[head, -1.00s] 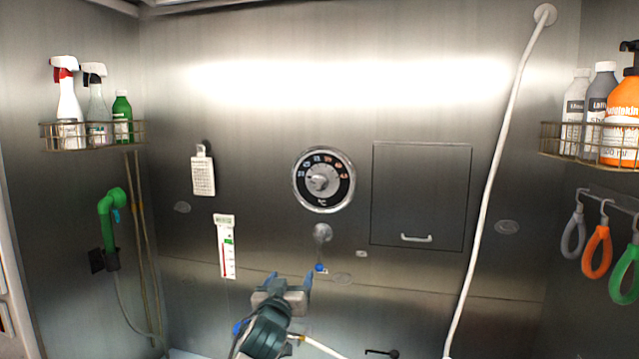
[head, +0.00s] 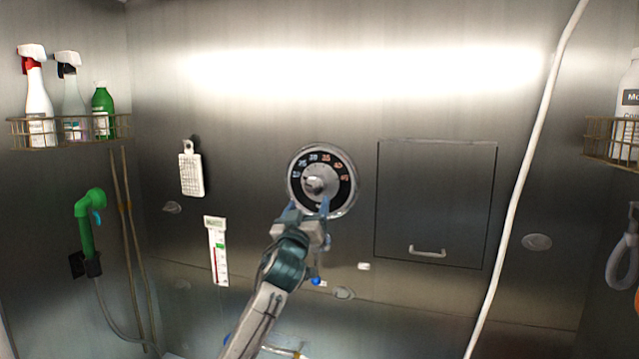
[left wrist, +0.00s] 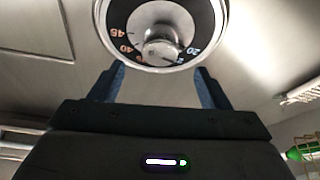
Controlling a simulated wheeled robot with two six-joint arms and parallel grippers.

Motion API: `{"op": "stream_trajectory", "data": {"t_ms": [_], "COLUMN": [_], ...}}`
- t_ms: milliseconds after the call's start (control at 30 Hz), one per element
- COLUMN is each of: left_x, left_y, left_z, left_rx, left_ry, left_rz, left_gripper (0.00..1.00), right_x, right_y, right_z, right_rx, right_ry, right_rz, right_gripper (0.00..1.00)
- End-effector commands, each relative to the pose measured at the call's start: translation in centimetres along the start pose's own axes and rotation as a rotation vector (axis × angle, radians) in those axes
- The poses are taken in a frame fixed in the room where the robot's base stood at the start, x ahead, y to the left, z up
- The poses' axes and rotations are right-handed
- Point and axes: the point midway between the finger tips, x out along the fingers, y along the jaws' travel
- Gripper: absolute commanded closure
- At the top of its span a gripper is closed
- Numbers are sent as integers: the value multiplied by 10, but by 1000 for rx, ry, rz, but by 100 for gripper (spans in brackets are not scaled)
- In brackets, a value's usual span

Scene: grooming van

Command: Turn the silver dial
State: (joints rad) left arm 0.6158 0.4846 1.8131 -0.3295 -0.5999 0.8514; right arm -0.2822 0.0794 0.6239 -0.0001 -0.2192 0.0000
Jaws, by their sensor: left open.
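The silver dial (head: 316,184) is a round knob on a black, numbered face with a silver rim, mounted on the steel back wall. It also shows at the top of the left wrist view (left wrist: 160,48), with a pointer and orange and white numbers around it. My left gripper (head: 309,206) is open and empty, just below the knob and in front of the lower part of the dial face. In the left wrist view its two blue fingers (left wrist: 160,78) stand apart below the knob, not around it. My right gripper is not in view.
A closed panel with a handle (head: 427,252) is right of the dial. A white hose (head: 522,165) hangs further right. A white thermometer strip (head: 217,250) and a hanging tag (head: 191,172) are on the left. A wire basket (head: 70,129) holds bottles.

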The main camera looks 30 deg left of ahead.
Motion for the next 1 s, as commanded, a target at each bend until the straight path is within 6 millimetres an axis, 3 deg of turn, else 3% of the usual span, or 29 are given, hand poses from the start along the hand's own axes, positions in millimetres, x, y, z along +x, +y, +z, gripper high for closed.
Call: {"op": "stream_trajectory", "data": {"t_ms": [33,267,500,667,900,933,1000], "left_x": [11,56,87,93,94,94,94], "left_y": [1,1,1,0,0,0,0], "left_z": [-5,-6,-3,-1,0,0,0], "left_rx": [-1,0,-1,0,1,1,1], "left_ry": [-1,-2,-1,-2,-1,-1,-1], "left_rz": [-2,-2,-1,-1,0,0,0], "left_gripper": [30,30,30,30,30,32,45], "right_x": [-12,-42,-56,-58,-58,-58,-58], "right_y": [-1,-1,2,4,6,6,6], "right_z": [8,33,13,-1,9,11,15], "right_rx": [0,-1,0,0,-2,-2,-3], "right_ry": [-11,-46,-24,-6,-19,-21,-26], "right_rz": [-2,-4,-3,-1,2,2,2], "right_gripper": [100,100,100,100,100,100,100]}}
